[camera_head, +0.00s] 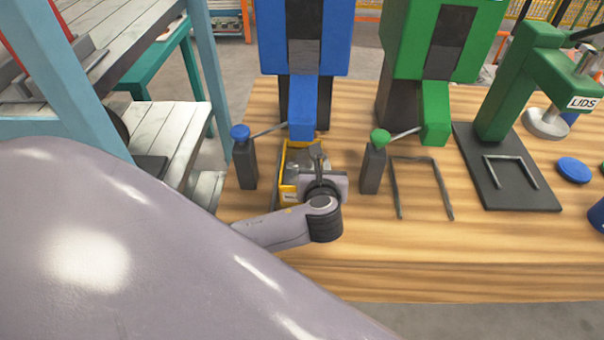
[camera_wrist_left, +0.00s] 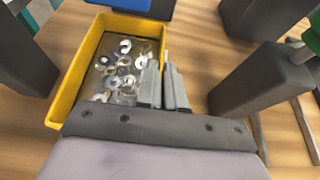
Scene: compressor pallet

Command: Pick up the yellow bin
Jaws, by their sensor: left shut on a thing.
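The yellow bin (camera_head: 287,192) stands on the wooden table, below the spout of the blue dispenser (camera_head: 304,100). In the left wrist view the bin (camera_wrist_left: 70,85) holds several small shiny metal rings or washers (camera_wrist_left: 122,62). My left gripper (camera_head: 317,156) is over the bin's right side and hides part of it. In the left wrist view the fingers of my left gripper (camera_wrist_left: 163,78) are close together on the bin's right wall. I cannot tell whether the bin is clear of the tabletop. My right gripper is not in view.
A post with a blue knob (camera_head: 242,160) stands left of the bin, and one with a green knob (camera_head: 375,160) stands right. A green dispenser (camera_head: 435,60), a wire bracket (camera_head: 423,160) and a green LIDS press (camera_head: 515,80) are farther right. Shelving (camera_head: 175,135) stands left.

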